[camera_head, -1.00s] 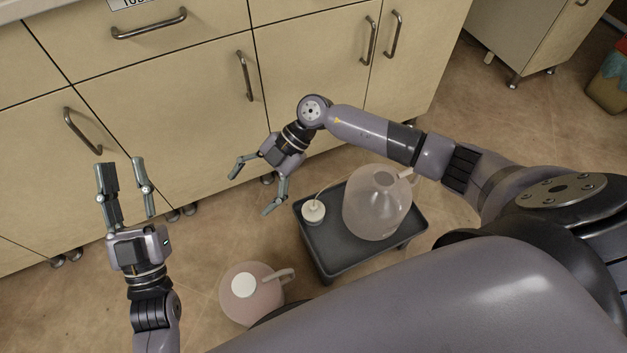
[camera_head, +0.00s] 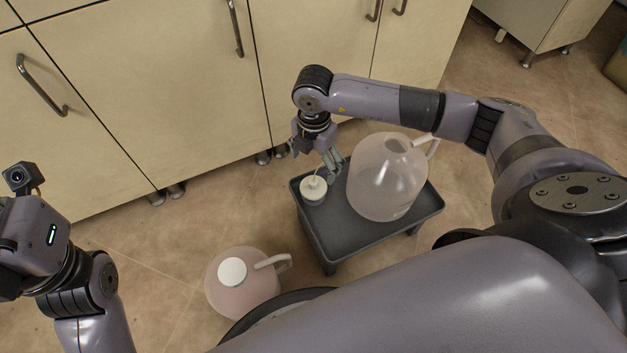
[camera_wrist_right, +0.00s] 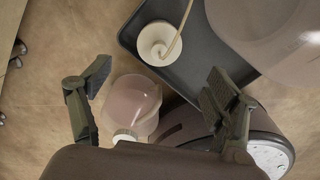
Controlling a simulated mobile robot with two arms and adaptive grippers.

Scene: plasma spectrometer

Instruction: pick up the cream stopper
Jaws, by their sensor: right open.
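The cream stopper (camera_head: 313,189) is a round, pale cap with a thin tube rising from it. It sits near the left corner of a dark grey low stand (camera_head: 335,238), beside a large clear jug. It also shows at the top of the right wrist view (camera_wrist_right: 158,43). My right gripper (camera_head: 322,168) is just above and behind the stopper in the head view, pointing down. In the right wrist view its fingers are spread and empty, with the stopper beyond the gap between them. My left gripper's body (camera_head: 45,235) is at the left edge; its fingers are not visible.
The clear jug (camera_head: 385,185) stands on the stand, close right of the stopper. A pinkish jug with a white cap (camera_head: 243,283) stands on the floor, left of the stand. Beige cabinets (camera_head: 160,90) line the back. Bare floor lies between them and the stand.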

